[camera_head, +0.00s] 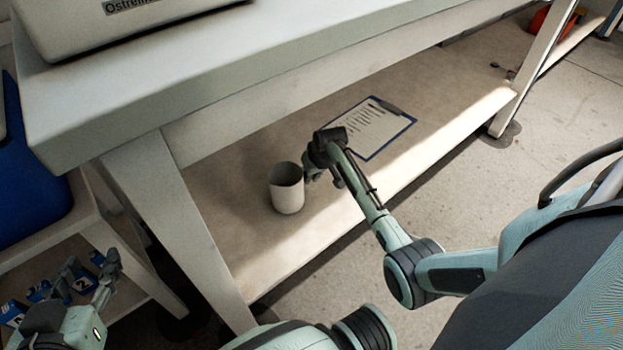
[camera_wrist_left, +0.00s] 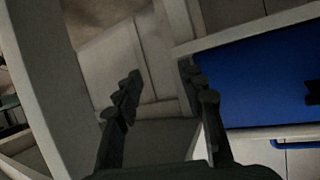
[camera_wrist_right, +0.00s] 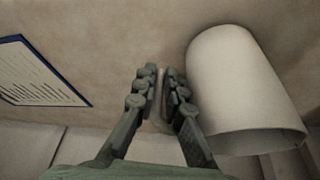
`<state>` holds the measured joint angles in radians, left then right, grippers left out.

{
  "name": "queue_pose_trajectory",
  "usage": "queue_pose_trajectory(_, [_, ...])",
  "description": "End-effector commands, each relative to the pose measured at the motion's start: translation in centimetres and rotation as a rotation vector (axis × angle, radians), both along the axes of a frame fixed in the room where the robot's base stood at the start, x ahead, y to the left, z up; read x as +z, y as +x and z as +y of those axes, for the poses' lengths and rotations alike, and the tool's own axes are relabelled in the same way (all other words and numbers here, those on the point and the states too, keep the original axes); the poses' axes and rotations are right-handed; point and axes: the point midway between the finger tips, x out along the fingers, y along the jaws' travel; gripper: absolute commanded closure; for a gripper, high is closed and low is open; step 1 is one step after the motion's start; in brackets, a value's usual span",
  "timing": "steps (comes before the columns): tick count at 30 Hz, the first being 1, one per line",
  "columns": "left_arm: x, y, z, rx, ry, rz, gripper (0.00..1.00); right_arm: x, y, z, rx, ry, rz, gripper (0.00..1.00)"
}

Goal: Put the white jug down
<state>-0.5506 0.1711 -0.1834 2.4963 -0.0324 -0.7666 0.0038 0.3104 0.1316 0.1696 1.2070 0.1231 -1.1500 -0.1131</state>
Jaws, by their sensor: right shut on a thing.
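The white jug (camera_head: 287,197) is upright at the lower shelf (camera_head: 262,255) under the table, with its open top facing up. I cannot tell whether its base touches the shelf. My right gripper (camera_head: 311,178) is at the jug's right side. In the right wrist view, this gripper (camera_wrist_right: 162,90) is shut on a thin pale piece, the jug's handle, mostly hidden between the fingers. The jug's body (camera_wrist_right: 240,85) is just right of the fingers there. My left gripper (camera_head: 92,270) is open and empty, low at the left; its spread fingers also show in the left wrist view (camera_wrist_left: 160,88).
A clipboard (camera_head: 368,128) with a printed sheet lies on the shelf behind my right gripper. A table leg (camera_head: 180,220) stands left of the jug. The tabletop edge (camera_head: 240,85) overhangs the shelf. A blue container (camera_head: 25,185) is at the far left. Bare shelf lies in front of the jug.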

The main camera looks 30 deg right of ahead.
Motion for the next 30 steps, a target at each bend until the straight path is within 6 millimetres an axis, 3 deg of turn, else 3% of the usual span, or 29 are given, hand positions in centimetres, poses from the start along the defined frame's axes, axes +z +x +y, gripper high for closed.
queue_pose_trajectory(15, [0.89,0.33,-0.64,-0.011,-0.019,-0.046,0.60,-0.76,0.05,0.03,0.000,0.001,-0.001,1.00])
queue_pose_trajectory(16, [0.97,0.35,-0.68,-0.012,-0.021,-0.049,0.60,-0.79,0.01,0.03,0.000,0.000,0.000,0.87])
queue_pose_trajectory(21, [0.95,0.34,-0.67,-0.012,-0.020,-0.048,0.60,-0.77,0.00,0.03,0.000,0.000,0.000,0.69])
queue_pose_trajectory(30, [0.94,0.32,-0.63,-0.011,-0.018,-0.044,0.60,-0.59,0.00,0.04,0.000,0.000,0.000,0.69])
